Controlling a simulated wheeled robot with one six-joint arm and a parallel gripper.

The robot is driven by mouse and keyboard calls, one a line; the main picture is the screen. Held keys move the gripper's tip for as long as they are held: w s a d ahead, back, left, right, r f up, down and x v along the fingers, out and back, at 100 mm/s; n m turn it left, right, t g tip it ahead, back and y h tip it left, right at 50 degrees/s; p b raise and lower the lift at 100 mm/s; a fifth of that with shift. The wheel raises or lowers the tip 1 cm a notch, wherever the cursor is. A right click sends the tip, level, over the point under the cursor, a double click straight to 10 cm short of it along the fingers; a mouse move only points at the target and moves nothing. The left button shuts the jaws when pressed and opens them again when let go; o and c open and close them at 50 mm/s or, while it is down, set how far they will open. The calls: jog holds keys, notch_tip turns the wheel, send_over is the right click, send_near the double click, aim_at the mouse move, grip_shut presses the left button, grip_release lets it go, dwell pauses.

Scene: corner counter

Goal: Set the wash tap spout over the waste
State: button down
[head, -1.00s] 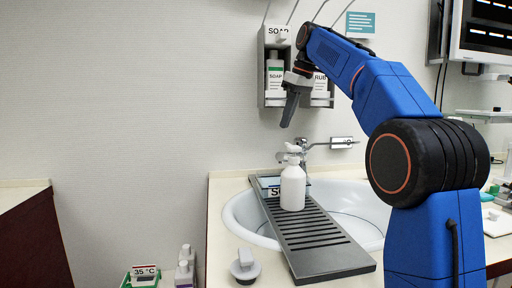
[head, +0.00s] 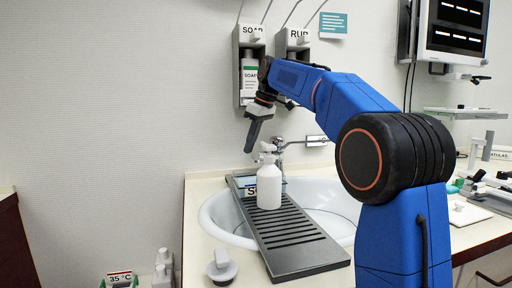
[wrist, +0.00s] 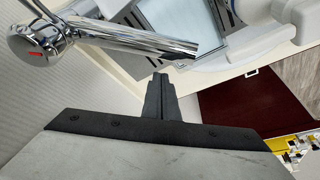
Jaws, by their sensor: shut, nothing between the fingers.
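The chrome wash tap (head: 280,145) stands on the wall side of the white basin (head: 338,192). In the wrist view the tap body with a red mark (wrist: 35,40) is at the upper left, and its spout (wrist: 140,42) reaches right, ending near the picture's middle. My gripper (head: 248,150) points down, just left of the tap and above the rack's far end. In the wrist view my gripper (wrist: 160,78) is shut and empty, its tip below the spout in the picture, apart from it. I cannot see the waste.
A grey slatted rack (head: 290,237) lies across the basin, with a white pump bottle (head: 269,188) standing on it near the tap. A grey knob-topped plug (head: 222,266) is on the front counter. Soap (head: 249,80) and rub dispensers hang on the wall.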

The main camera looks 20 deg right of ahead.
jog(key=shift+s+d+f, duration=0.2)
jog(key=shift+s+d, duration=0.55)
jog(key=shift+s, duration=0.05)
jog(key=shift+d, duration=0.1)
jog(key=s+d+n+g, duration=0.1)
jog(key=s+d+n, duration=0.2)
jog(key=d, duration=0.7)
jog(key=shift+s+d+y, duration=0.25)
jog(key=shift+s+y, duration=0.05)
jog(key=shift+s, duration=0.75)
notch_tip(320, 180, up, 10)
jog(key=shift+a, duration=0.2)
dwell(0.3)
